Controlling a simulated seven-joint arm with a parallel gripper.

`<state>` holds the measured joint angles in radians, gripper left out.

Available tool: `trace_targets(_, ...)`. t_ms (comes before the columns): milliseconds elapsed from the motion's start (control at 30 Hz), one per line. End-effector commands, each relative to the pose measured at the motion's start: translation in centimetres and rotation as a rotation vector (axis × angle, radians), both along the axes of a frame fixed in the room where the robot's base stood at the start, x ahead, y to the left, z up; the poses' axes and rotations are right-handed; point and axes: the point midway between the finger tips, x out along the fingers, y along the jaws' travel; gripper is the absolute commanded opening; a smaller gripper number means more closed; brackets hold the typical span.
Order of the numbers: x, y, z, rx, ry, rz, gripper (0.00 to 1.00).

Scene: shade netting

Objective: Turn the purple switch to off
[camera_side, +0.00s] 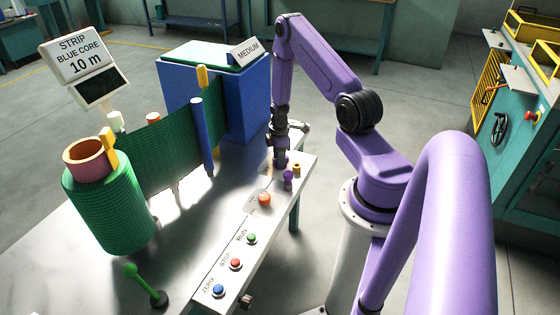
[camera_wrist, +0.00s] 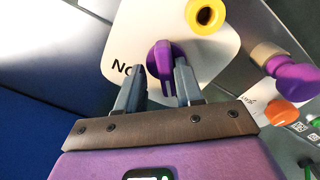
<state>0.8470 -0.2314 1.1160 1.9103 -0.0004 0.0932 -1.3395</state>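The purple switch (camera_wrist: 162,60), a rotary knob with a raised grip, sits on a white plate in the wrist view. My gripper (camera_wrist: 160,68) reaches over that plate with its two grey fingers apart, one on each side of the knob's grip. The right finger looks very close to the knob, and I cannot tell whether it touches. A gap shows at the left finger. Dark letters starting "No" show on the plate, the rest hidden behind the knob. In the side view my gripper (camera_side: 281,160) points down at the bench's far right end and largely hides the switch.
A second purple knob (camera_wrist: 292,76) on a tan stem, a yellow ring (camera_wrist: 205,14) and an orange knob (camera_wrist: 287,112) are close by. Push buttons (camera_side: 236,263) line the bench's front edge. A green netting roll (camera_side: 108,212) and blue box (camera_side: 243,98) stand left.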

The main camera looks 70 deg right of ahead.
Motion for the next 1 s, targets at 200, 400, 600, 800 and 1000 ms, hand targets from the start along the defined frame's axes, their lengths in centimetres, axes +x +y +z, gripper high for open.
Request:
trace_targets(200,-1.4,0.3,0.2,0.022,0.031,-0.012,0.45)
trace_targets(400,-1.0,0.4,1.7,0.017,0.024,-0.007,0.45)
trace_targets(600,-0.8,0.3,3.1,0.013,0.020,-0.005,0.45)
trace_targets(800,-0.8,0.4,4.3,0.014,0.020,-0.003,0.45)
trace_targets(1000,-0.7,0.4,4.6,0.013,0.018,-0.003,0.45)
